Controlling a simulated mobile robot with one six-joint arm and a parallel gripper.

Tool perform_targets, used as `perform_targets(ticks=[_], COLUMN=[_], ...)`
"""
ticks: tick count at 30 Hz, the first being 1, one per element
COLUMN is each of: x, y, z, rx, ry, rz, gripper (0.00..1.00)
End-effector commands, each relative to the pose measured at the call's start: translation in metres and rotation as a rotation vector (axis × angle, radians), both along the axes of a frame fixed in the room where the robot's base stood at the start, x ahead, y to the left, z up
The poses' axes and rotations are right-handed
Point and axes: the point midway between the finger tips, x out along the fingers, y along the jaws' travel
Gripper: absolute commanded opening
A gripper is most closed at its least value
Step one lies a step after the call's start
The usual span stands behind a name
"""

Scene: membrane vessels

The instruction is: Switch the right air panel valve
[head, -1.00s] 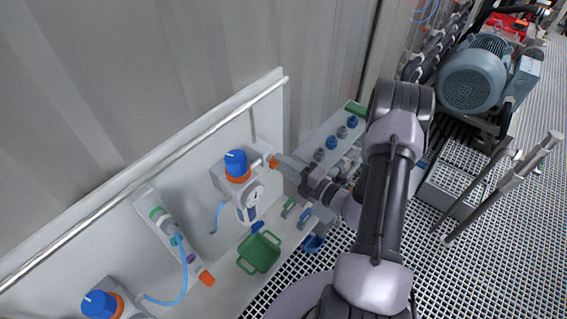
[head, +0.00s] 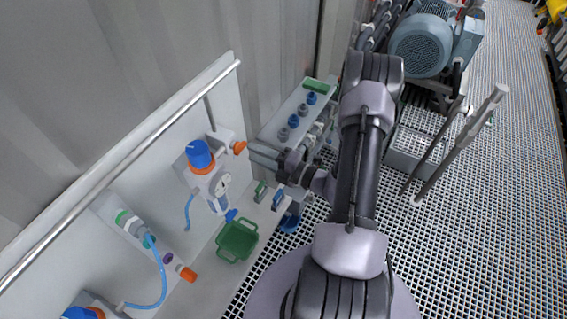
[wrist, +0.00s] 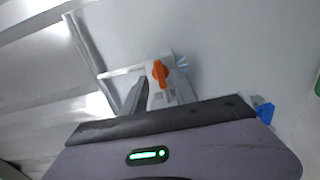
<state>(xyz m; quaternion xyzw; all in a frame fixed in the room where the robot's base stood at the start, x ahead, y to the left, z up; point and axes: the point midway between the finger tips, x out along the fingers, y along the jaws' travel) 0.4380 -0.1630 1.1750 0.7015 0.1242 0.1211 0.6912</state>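The right air panel valve has an orange handle (head: 240,147) at the right end of the grey fitting beside the blue-topped regulator. It also shows in the wrist view as an upright orange handle (wrist: 160,72). My gripper (head: 252,154) is just right of the handle and points at it. In the wrist view my gripper (wrist: 159,88) has its two fingers apart, one on each side of the handle, with nothing held. I cannot tell whether a finger touches the handle. Another orange handle (head: 187,274) is lower left on the panel.
The blue-topped regulator (head: 199,155) with its gauge sits left of the valve. A green basket-like part (head: 237,240) is below. A grey rail (head: 130,160) runs along the panel top. A blue-grey motor (head: 420,45) stands at the back right. Open grating floor (head: 480,220) lies to the right.

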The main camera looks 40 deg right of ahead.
Motion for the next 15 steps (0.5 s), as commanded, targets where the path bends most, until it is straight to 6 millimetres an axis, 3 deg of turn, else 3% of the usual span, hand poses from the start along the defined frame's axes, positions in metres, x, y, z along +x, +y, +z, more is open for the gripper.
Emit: perform_targets(ticks=[9,15], x=[-0.097,-0.128], y=[-0.037,-0.047], z=[-0.001,0.000], rx=[0.000,0.000], ry=[-0.001,-0.001], rz=[-0.008,-0.003], gripper=[0.34,0.34])
